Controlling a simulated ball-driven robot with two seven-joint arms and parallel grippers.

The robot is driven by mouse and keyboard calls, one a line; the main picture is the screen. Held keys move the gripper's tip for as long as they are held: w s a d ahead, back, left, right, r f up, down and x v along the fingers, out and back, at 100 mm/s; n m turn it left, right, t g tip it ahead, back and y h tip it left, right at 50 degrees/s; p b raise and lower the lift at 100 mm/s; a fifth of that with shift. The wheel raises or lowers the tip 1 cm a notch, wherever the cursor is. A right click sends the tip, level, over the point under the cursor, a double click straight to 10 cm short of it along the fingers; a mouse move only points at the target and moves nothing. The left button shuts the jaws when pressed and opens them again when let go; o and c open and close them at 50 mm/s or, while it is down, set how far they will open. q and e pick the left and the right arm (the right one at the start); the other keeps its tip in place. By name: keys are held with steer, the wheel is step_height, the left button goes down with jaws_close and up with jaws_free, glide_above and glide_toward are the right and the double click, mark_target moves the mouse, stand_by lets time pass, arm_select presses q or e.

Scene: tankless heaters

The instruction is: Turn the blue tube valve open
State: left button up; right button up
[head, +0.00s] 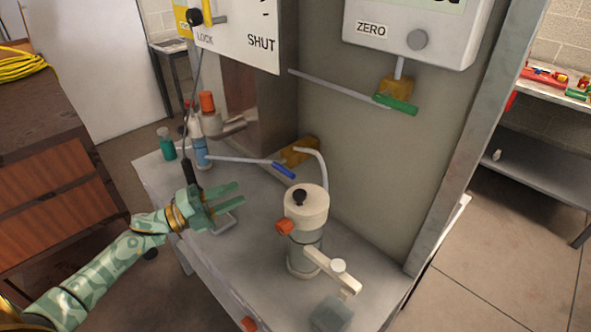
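The blue valve handle (285,170) shows in the head view, near the middle of the bench. It sits close to a brass valve body (301,151) at the foot of the grey panel. A pale tube (238,160) runs from the left to this valve, and a white curved tube (323,165) leaves it toward a cream-topped canister. My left gripper (241,193) is open and empty, its fingers apart, to the left of and nearer than the blue handle, not touching it. My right gripper is not in view.
The cream-topped canister (306,206) stands right of my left gripper. Bottles (197,140) stand at the bench's back left. A green valve handle (396,104) sits higher on the panel (370,165), below a white box (418,28). The bench front (215,255) is mostly clear.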

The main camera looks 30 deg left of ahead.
mark_target(283, 170)
arm_select(q)
steer(key=x, duration=1.6)
steer(key=shift+p, duration=0.3)
steer(key=shift+w+d, duration=0.1)
steer(key=shift+d, duration=0.05)
jaws_close()
